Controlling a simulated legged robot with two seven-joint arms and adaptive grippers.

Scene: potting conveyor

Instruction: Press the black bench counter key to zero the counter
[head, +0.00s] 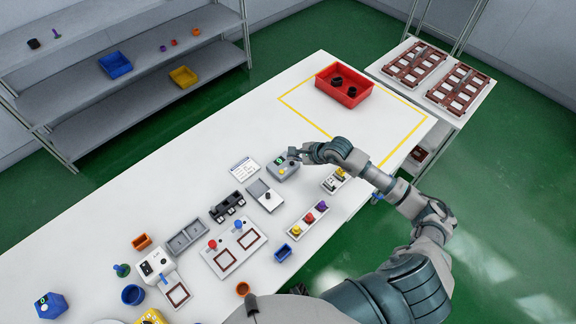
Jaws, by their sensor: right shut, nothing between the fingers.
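The bench counter (281,170) is a small grey box on the white bench, with a lit green display and a small yellow spot on its top. My right gripper (294,155) is shut and empty. Its fingertips are at the counter's far right corner, over or against it; I cannot tell whether they touch. I cannot make out the black key apart from the dark fingertips, which may hide it. My left gripper is not in view.
A white card (244,168) and a grey scale-like box (265,196) stand left of the counter. A red crate (344,87) stands at the far end. Bench beyond the counter is clear.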

